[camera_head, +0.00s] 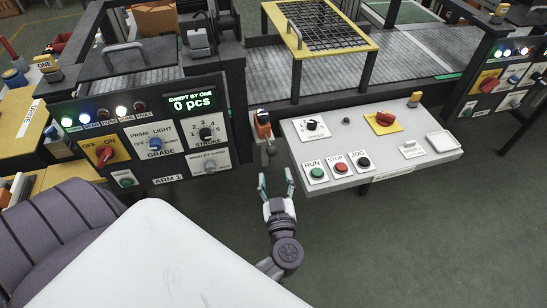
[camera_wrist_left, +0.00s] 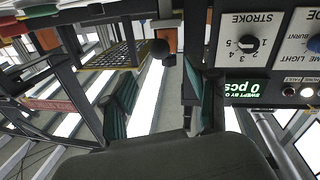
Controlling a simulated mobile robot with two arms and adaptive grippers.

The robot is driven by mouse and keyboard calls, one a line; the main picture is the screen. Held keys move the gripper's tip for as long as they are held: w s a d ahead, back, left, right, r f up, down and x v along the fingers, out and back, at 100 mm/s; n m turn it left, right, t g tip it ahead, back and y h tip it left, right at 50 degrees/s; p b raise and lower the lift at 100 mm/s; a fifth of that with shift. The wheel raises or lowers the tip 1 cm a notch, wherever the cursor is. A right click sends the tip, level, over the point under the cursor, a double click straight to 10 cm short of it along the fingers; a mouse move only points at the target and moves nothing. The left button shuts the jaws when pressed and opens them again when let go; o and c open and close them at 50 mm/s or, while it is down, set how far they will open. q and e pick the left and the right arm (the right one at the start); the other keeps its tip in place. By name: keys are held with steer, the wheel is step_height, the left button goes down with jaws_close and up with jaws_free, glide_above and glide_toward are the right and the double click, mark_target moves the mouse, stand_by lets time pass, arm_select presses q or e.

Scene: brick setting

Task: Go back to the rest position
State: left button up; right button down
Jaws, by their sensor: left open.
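My left gripper (camera_head: 276,184) stands in front of the machine, between the control panel and the push-button console. Its fingers are apart with nothing between them. In the left wrist view the left gripper (camera_wrist_left: 160,100) also shows spread, teal-padded fingers and no held thing. A lever with an orange block (camera_head: 263,125) is just beyond the fingertips in the head view, and I see a gap between them. My right gripper is in neither view.
The control panel (camera_head: 145,140) with a "0 pcs" display (camera_head: 191,102) is left of the gripper. The console (camera_head: 375,145) with RUN, STOP and JOG buttons is on the right. A yellow-framed mesh guard (camera_head: 318,28) is behind. Green floor (camera_head: 420,240) is clear at lower right.

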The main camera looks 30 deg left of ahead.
arm_select(q)
steer(key=shift+v, duration=1)
steer(key=s+d+f+m+t+h, duration=0.1)
steer(key=d+f+m+h, duration=0.35)
steer(key=f, duration=0.45)
steer(key=d+f+m+h, duration=0.4)
steer(key=f+m+h, duration=0.15)
steer(key=f, duration=0.45)
steer(key=s+d+f+m+g+h, duration=0.1)
steer(key=s+f+g+h, duration=0.25)
steer(key=s+f, duration=0.55)
steer(key=s+a+f+g, duration=0.2)
steer(key=s+f, duration=0.3)
steer(key=s, duration=0.3)
steer(key=s+a+f+m+g+y, duration=0.1)
steer(key=s+a+f+g, duration=0.2)
steer(key=s+f+g, duration=0.2)
steer(key=s+a+f+g+y, duration=0.1)
steer(key=s+a+f+g, duration=0.2)
steer(key=s+f, duration=0.3)
steer(key=s, duration=0.5)
steer(key=shift+s+f+m, duration=0.3)
steer(key=shift+f, duration=0.1)
